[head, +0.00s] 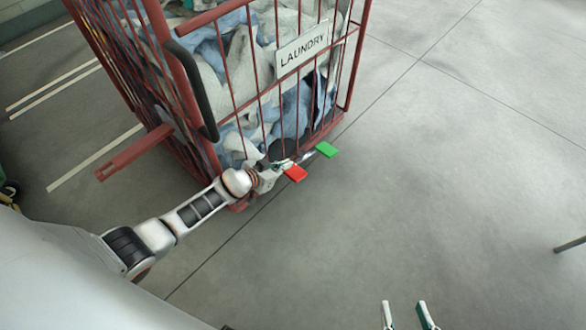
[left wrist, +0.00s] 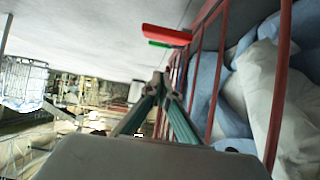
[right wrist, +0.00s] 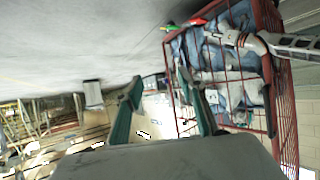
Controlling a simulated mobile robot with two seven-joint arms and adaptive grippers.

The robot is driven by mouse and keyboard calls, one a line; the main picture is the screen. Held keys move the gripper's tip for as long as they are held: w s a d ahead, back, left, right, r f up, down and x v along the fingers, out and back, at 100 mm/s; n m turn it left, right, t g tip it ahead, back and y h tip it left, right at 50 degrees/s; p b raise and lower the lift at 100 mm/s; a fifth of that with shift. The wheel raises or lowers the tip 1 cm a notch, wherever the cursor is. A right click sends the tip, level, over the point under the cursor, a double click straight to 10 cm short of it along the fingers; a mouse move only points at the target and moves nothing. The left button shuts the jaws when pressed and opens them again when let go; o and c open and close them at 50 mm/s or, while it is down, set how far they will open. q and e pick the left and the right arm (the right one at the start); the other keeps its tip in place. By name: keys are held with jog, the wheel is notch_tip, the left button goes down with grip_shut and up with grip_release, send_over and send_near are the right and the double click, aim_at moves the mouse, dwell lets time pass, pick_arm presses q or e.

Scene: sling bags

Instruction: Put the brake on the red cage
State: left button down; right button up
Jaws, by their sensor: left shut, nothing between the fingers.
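The red wire cage (head: 215,110) holds laundry and bears a sign reading LAUNDRY. At its lower edge, a red pedal (head: 295,173) and a green pedal (head: 327,149) stick out just above the floor. My right gripper (head: 408,312) is open and empty, away from the cage.
A reddish bar (head: 133,153) juts out from the cage's left side. A dark handle (head: 192,88) runs down the near corner. The grey floor (head: 450,170) right of the cage is clear; a dark leg-like piece (head: 570,244) shows at the right edge.

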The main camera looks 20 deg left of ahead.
aim_at(290, 173)
pick_arm(q)
jog(key=w+f+b, duration=0.1)
jog(key=f, duration=0.1)
jog(key=w+d+f+b, duration=0.1)
jog(key=shift+w+d+f, duration=0.2)
jog(key=shift+w+f, duration=0.1)
jog(key=shift+f, duration=0.05)
jog(key=b, duration=0.1)
jog(key=f, duration=0.1)
jog(key=f+b, duration=0.1)
jog(key=shift+s+a+f+b, duration=0.2)
jog(key=shift+s+f+b, duration=0.05)
jog(key=shift+b, duration=0.05)
jog(key=shift+f+b, duration=0.1)
jog(key=shift+b, duration=0.2)
jog(key=shift+w+r, duration=0.2)
pick_arm(e)
jog(key=a+m+y, duration=0.1)
jog(key=a+m, duration=0.3)
jog(key=a, duration=0.2)
jog(key=shift+s+r+t+y, duration=0.15)
jog(key=shift+s+t+y, duration=0.15)
jog(key=shift+s, duration=0.05)
pick_arm(q)
jog(key=shift+s+f, duration=0.1)
jog(key=shift+s, duration=0.05)
pick_arm(e)
jog(key=shift+w, duration=0.1)
